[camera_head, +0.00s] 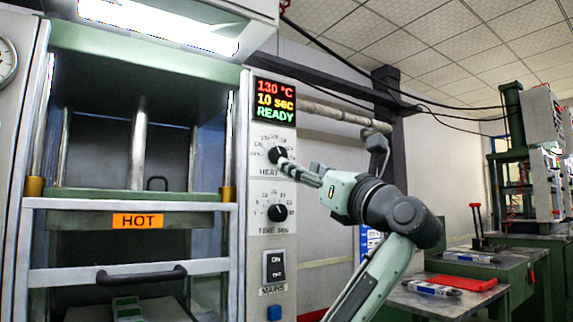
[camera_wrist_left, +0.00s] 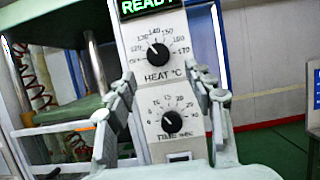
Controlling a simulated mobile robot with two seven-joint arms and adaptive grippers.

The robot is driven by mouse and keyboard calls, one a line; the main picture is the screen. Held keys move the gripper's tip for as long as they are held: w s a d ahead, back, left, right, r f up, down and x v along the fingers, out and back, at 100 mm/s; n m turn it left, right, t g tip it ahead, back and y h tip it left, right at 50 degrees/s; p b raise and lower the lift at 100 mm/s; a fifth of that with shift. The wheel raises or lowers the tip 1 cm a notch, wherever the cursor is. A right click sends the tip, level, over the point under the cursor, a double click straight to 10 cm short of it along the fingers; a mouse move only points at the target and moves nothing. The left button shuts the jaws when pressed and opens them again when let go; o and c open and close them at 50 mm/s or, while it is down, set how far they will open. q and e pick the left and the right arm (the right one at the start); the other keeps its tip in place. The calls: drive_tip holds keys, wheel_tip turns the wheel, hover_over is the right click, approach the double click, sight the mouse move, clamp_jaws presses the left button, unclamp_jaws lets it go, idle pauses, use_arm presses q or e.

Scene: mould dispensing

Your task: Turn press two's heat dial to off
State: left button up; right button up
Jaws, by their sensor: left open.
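The heat dial (camera_head: 277,155) is a black knob on the press's pale control panel, under the display. It also shows in the wrist view (camera_wrist_left: 158,53), its pointer up and to the left, near the 130 mark. My left gripper (camera_head: 288,166) is at the heat dial in the head view, its fingers partly overlapping the dial. In the wrist view my left gripper (camera_wrist_left: 164,80) has its two fingers spread apart, with nothing between them. I cannot tell whether a finger touches the dial. My right gripper is not in view.
The display (camera_head: 275,102) reads 130 °C, 10 sec, READY. The time dial (camera_head: 277,212) and the mains switch (camera_head: 274,266) sit below the heat dial. An orange HOT label (camera_head: 138,221) marks the press at left. Green benches (camera_head: 490,260) stand at right.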

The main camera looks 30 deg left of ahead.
sight(280, 156)
use_arm(q)
drive_tip(key=p+x, duration=0.1)
drive_tip(key=x, duration=0.5)
drive_tip(key=shift+s+a+r, duration=0.1)
drive_tip(key=shift+s+r, duration=0.05)
drive_tip(key=shift+r, duration=0.05)
drive_tip(key=shift+w+a+r, duration=0.1)
drive_tip(key=shift+w+a, duration=0.1)
drive_tip(key=shift+a, duration=0.15)
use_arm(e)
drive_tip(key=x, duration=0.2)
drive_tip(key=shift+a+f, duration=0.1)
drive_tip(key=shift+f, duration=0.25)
use_arm(q)
drive_tip(key=shift+c, duration=0.4)
drive_tip(key=c, duration=1.1)
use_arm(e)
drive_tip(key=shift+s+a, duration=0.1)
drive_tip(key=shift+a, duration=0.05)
use_arm(q)
drive_tip(key=shift+n, duration=0.3)
